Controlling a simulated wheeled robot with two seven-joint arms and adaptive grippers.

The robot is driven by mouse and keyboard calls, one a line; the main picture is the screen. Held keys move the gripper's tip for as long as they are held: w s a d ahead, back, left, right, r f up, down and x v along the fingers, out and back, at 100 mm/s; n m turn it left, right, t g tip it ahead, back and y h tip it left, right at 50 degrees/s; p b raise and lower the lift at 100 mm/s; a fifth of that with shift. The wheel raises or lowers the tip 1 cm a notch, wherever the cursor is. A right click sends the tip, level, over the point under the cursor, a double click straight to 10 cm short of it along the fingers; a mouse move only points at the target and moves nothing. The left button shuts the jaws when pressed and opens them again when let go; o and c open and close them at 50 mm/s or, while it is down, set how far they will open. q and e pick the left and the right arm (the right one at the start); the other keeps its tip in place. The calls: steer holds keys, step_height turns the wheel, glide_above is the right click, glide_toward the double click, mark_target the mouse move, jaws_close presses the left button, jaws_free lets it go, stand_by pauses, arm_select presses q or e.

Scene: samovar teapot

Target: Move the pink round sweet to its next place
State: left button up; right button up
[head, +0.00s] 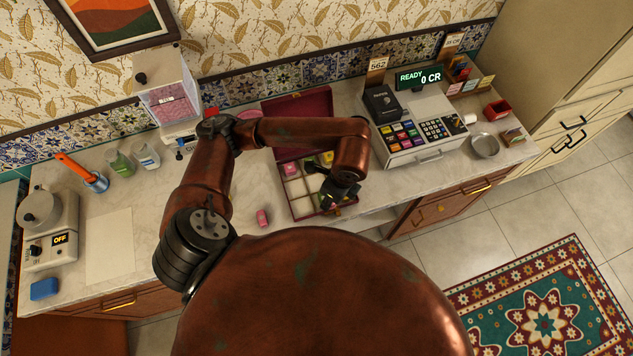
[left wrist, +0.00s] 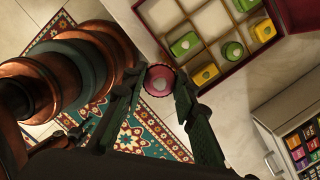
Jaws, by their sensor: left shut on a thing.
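The pink round sweet (left wrist: 160,80) is between the fingertips of my left gripper (left wrist: 158,88) in the left wrist view, seen against the counter's front edge and the floor. In the head view my left gripper (head: 338,196) hangs over the right part of the open sweet box (head: 296,207), and hides some compartments. The sweet cannot be made out there. In the left wrist view the box (left wrist: 220,72) has several empty pale compartments. Green sweets (left wrist: 233,50) and yellow sweets (left wrist: 206,74) sit in others. My right gripper is not in view.
A pink oblong sweet (head: 262,218) lies on the counter left of the box. The box's raised dark red lid (head: 300,115) stands behind it. A cash register (head: 420,135) stands to the right. The counter's left part holds a blank sheet (head: 110,245) and glasses (head: 146,157).

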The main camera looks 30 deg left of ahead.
arm_select(q)
steer(key=shift+n, duration=0.5)
steer(key=shift+f, duration=0.1)
steer(key=shift+n, duration=0.3)
steer(key=w+a+f, duration=0.1)
steer(key=w+a, duration=0.1)
steer(key=w+a+f, duration=0.1)
steer(key=w+a, duration=0.1)
steer(key=w+a+f, duration=0.1)
steer(key=w+a, duration=0.1)
steer(key=shift+a+f+p, duration=0.3)
steer(key=shift+a+f, duration=0.1)
glide_above(316, 183)
steer(key=d, duration=0.1)
steer(key=f, duration=0.4)
steer(key=shift+s+f, duration=0.35)
steer(key=shift+w+a+f, duration=0.15)
steer(key=shift+w+f, duration=0.05)
steer(key=shift+f, duration=0.2)
steer(key=f, duration=0.1)
steer(key=f+p, duration=0.1)
steer(key=f, duration=0.1)
steer(key=shift+w+a+f, duration=0.15)
steer(key=shift+w+f, duration=0.05)
steer(key=shift+f, duration=0.05)
steer(key=shift+f, duration=0.1)
